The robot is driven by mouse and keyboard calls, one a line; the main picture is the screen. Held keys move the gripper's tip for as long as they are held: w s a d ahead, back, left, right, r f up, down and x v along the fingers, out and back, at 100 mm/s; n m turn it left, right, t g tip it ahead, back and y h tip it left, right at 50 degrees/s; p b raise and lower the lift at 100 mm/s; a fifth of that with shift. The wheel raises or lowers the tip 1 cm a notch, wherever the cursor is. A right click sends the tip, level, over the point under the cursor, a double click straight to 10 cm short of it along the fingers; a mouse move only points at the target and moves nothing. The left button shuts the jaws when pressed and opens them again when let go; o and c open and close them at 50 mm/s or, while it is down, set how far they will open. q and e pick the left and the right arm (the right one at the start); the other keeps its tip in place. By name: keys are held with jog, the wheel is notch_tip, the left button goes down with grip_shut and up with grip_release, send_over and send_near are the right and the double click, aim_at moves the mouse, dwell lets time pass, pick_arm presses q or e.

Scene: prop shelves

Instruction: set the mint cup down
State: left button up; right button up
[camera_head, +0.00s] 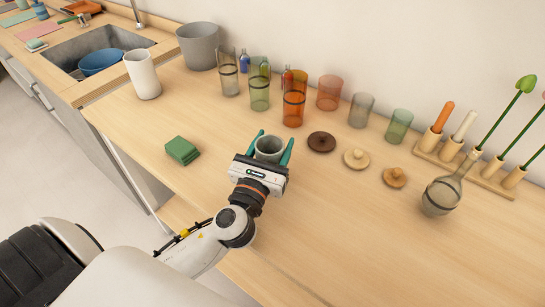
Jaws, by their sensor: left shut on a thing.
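The mint cup (269,146) is a small, pale grey-green cup near the middle of the wooden counter. It looks upright, with its open top showing. My left gripper (269,150) reaches it from the front, with one teal finger on each side, and is shut on it. The gripper body hides the cup's lower part, so I cannot tell whether its base touches the counter. My right gripper is not in view.
Several tinted glasses, including an orange one (294,98), stand behind. A dark brown lid (321,142) lies to the right, and a glass flask (441,194) further right. The front counter (350,240) is clear.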

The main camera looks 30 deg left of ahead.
pick_arm(q)
notch_tip(320, 180, down, 2)
jog(key=shift+f+b, duration=0.2)
jog(key=shift+b, duration=0.1)
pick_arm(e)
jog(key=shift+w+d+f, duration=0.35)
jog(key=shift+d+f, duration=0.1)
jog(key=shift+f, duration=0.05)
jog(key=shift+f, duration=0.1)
pick_arm(q)
jog(key=o, duration=1.1)
jog(key=shift+f, duration=0.15)
jog(key=s, duration=0.2)
jog(key=s+b, duration=0.1)
jog(key=s, duration=0.1)
jog(key=s+d+f, duration=0.1)
jog(key=s, duration=0.1)
jog(key=shift+s+b, duration=0.4)
jog(key=shift+s+r, duration=0.1)
jog(key=shift+s, duration=0.2)
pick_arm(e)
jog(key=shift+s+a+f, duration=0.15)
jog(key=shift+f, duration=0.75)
